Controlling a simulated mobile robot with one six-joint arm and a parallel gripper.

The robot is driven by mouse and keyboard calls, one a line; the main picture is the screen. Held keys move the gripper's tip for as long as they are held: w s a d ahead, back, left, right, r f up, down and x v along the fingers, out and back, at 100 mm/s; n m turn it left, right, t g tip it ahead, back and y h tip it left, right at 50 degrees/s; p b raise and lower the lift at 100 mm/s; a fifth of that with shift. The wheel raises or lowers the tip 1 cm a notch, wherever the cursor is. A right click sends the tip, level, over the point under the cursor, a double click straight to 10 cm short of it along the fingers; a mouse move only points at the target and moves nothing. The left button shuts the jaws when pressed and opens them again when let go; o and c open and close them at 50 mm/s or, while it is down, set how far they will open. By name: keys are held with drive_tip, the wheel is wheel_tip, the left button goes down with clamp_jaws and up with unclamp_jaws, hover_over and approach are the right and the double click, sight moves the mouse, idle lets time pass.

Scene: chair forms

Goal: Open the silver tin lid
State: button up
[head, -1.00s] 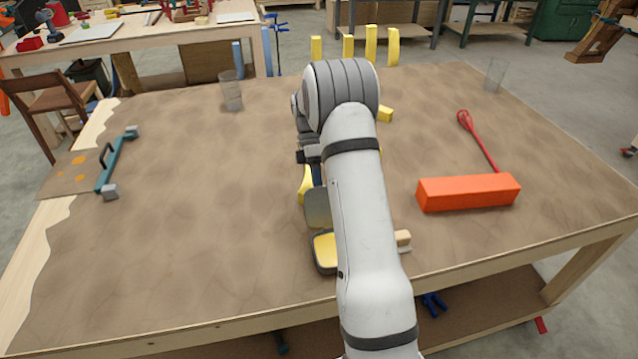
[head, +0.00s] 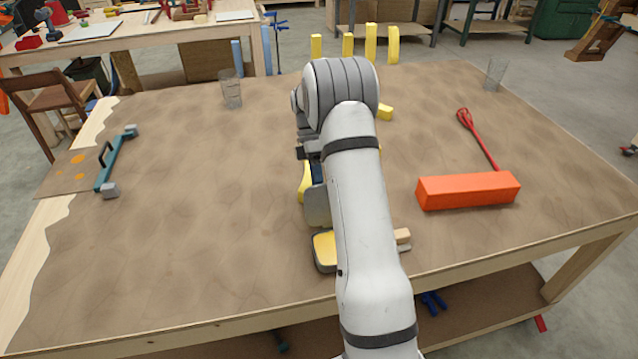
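The silver tin (head: 323,266) sits near the front middle of the table, with its yellow inside showing. Its grey lid (head: 317,207) is tilted up at the tin's far side, so the tin stands open. My arm covers the right part of both tin and lid. My gripper is hidden behind my arm; only small dark parts of the wrist show left of it. I cannot see its fingers or whether they touch the lid.
An orange-red block (head: 468,190) and a red whisk-like tool (head: 478,138) lie to the right. A teal handled bar (head: 115,160) lies left. Clear glasses (head: 231,90) (head: 494,73) and yellow blocks (head: 371,43) stand farther back. The table's left middle is bare.

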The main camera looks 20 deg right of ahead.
drive_tip(key=b+v, duration=0.1)
drive_tip(key=v, duration=0.6)
drive_tip(key=shift+m, duration=0.3)
drive_tip(key=c, duration=0.3)
drive_tip(key=shift+m+t+b, duration=0.3)
drive_tip(key=shift+m+b, duration=0.1)
drive_tip(key=shift+m, duration=0.2)
drive_tip(key=shift+c, duration=0.7)
drive_tip(key=m, duration=0.1)
drive_tip(key=m+t+b, duration=0.1)
drive_tip(key=m, duration=0.2)
drive_tip(key=shift+w+d+r, duration=0.1)
drive_tip(key=shift+w+d, duration=0.1)
drive_tip(key=shift+d, duration=0.05)
clamp_jaws()
drive_tip(key=s+f+m+t, duration=0.3)
drive_tip(key=f+m, duration=0.3)
drive_tip(key=m, duration=0.6)
drive_tip(key=shift+s+t+h+b, duration=0.35)
drive_tip(key=shift+s+t+h, duration=0.05)
drive_tip(key=shift+s, duration=0.15)
